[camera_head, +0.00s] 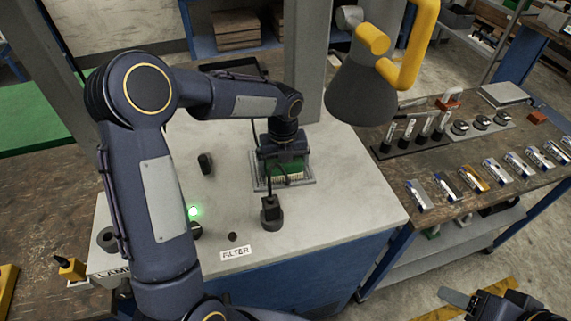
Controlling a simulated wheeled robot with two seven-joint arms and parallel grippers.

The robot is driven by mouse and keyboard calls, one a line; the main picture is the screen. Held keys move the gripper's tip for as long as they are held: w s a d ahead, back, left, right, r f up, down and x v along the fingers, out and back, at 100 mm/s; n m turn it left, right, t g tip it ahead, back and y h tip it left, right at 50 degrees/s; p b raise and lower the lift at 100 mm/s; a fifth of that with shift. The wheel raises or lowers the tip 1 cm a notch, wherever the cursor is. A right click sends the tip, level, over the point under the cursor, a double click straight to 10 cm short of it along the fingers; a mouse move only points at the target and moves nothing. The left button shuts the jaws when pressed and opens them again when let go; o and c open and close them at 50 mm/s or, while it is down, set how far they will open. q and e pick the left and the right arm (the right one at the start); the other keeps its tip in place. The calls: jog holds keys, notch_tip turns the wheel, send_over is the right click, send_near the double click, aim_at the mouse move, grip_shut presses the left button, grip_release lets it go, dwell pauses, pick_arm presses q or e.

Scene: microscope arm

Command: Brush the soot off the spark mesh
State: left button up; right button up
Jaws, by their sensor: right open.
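My left arm reaches over the grey worktop, and its gripper (284,150) points down at a green block with pale bristle-like strands (288,174), perhaps a brush. The block is right under the gripper, on or just above a grey ridged mesh or tray (308,183). Most of this mesh is hidden by the gripper and block. Any soot on it is too small to tell. The left fingertips are not clear. My right gripper (500,304) is at the lower right edge, partly cut off, open and apart from the bench things.
A dark knobbed post (271,212) stands in front of the mesh, near a FILTER label (236,253). A green light (193,211) glows. A grey lamp head (362,92) on a yellow arm hangs at the upper right. The right-hand bench (440,185) holds several small tools.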

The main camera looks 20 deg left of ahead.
pick_arm(q)
jog(key=shift+s+a+f, duration=0.15)
jog(key=shift+s+a, duration=0.3)
jog(key=shift+a, duration=0.2)
jog(key=shift+s+a, duration=0.3)
jog(key=shift+a, duration=0.2)
jog(key=shift+d, duration=0.1)
jog(key=shift+w+d+r+p, duration=0.1)
jog(key=shift+w+d+p, duration=0.1)
jog(key=shift+w+d, duration=0.3)
jog(key=shift+w+d+r+p, duration=0.15)
jog(key=shift+w+d, duration=0.1)
jog(key=shift+d, duration=0.3)
jog(key=shift+w+d+f, duration=0.1)
jog(key=shift+w+d, duration=0.25)
jog(key=shift+d, duration=0.2)
jog(key=shift+w+d, duration=0.3)
jog(key=shift+d, duration=0.2)
